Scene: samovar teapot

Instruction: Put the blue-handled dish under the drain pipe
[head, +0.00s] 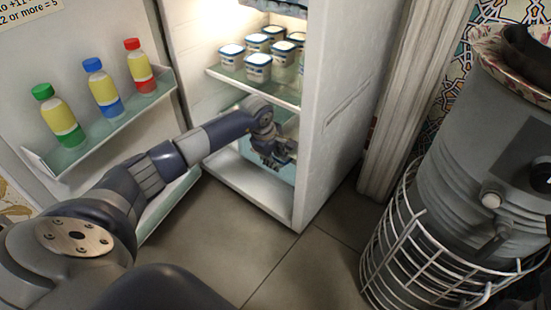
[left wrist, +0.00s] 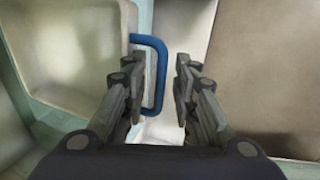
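The blue handle (left wrist: 160,75) of the dish shows in the left wrist view, between the two fingers of my left gripper (left wrist: 158,90). The fingers are open, with the left finger close to the handle and a gap on the right side. In the head view my left gripper (head: 277,150) reaches into the lower part of the open fridge. A pale bluish surface (head: 281,173) shows just below it; I cannot tell if it is the dish. I cannot make out a drain pipe. My right gripper is not in view.
The fridge (head: 335,110) stands open, with several white cups on its upper shelf (head: 285,93). Three bottles stand on the door shelf (head: 75,150) at left. A grey cylindrical vessel (head: 490,160) in a white wire basket (head: 415,245) stands at right. The floor (head: 270,255) between is clear.

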